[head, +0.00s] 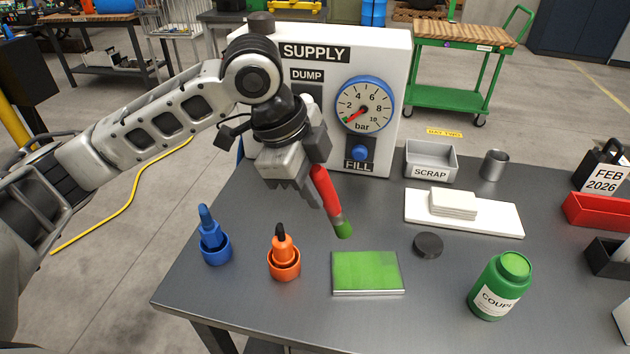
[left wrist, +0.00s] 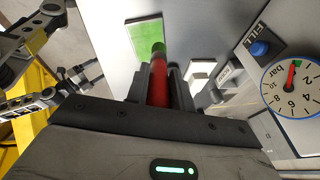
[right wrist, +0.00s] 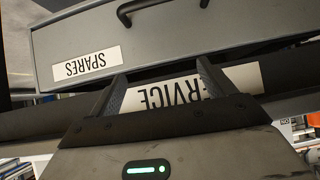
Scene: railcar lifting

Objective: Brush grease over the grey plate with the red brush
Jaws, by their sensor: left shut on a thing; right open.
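My left gripper (head: 312,190) is shut on the red brush (head: 325,190), which tilts down with its green-coated tip just above and behind the plate. The brush (left wrist: 159,85) also shows between the fingers in the left wrist view. The grey plate (head: 367,292) lies on the table; green grease covers nearly all its top, and its bare grey front edge shows. The plate also appears in the left wrist view (left wrist: 141,40). An open green jar (head: 494,290) with green grease at its mouth stands to the right. My right gripper (right wrist: 162,86) is open and empty.
Blue (head: 212,240) and orange (head: 283,258) holders stand left of the plate. A black disc (head: 428,245), white tray (head: 490,220) and scrap bin (head: 430,160) are to the right. The white supply unit (head: 385,60) stands behind. A grey SPARES drawer (right wrist: 180,42) faces my right gripper.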

